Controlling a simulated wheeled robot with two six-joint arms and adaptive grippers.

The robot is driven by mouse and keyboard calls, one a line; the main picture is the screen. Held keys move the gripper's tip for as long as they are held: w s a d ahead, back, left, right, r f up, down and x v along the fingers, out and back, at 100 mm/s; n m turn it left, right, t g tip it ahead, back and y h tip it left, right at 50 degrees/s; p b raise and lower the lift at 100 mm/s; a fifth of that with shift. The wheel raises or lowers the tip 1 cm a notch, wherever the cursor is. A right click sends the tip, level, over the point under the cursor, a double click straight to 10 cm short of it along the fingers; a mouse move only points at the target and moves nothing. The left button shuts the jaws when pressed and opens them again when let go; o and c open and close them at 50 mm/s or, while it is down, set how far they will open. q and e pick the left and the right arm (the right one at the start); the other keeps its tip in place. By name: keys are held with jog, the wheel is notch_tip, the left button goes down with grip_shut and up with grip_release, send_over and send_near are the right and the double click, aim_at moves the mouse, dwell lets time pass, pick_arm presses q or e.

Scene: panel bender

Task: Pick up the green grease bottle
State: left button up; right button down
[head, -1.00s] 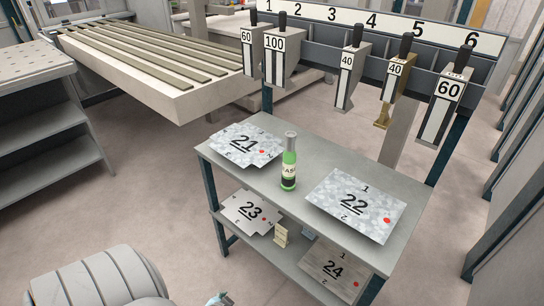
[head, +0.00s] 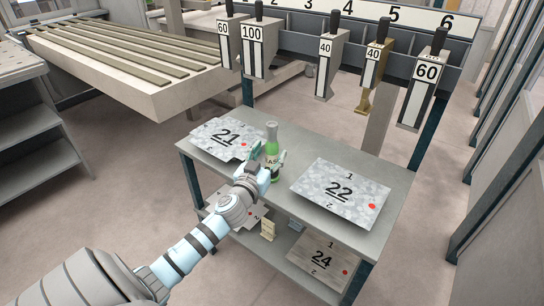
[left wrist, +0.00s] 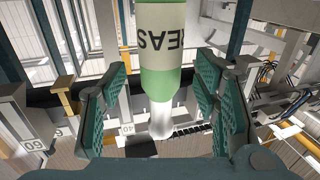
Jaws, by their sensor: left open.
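The green grease bottle (head: 271,149) stands upright on the top shelf of the grey table, between the sheets marked 21 and 22. It has a pale label and a grey-white cap. In the left wrist view the bottle (left wrist: 161,80) appears upside down, between the two green finger pads and apart from both. My left gripper (head: 267,161) is open at the bottle, its fingers on either side of it. The arm hides part of the bottle's lower left in the head view. My right gripper is not in view.
Sheet 21 (head: 225,138) lies left of the bottle and sheet 22 (head: 341,193) right of it, both on the table (head: 300,224). Sheet 24 (head: 322,262) lies on the lower shelf. A rack of numbered tools (head: 427,72) stands behind.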

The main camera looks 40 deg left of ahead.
pick_arm(q)
jog(key=x, duration=0.2)
jog(key=shift+w+a+f, duration=0.1)
jog(key=shift+w, duration=0.25)
jog(key=shift+s, duration=0.1)
grip_shut()
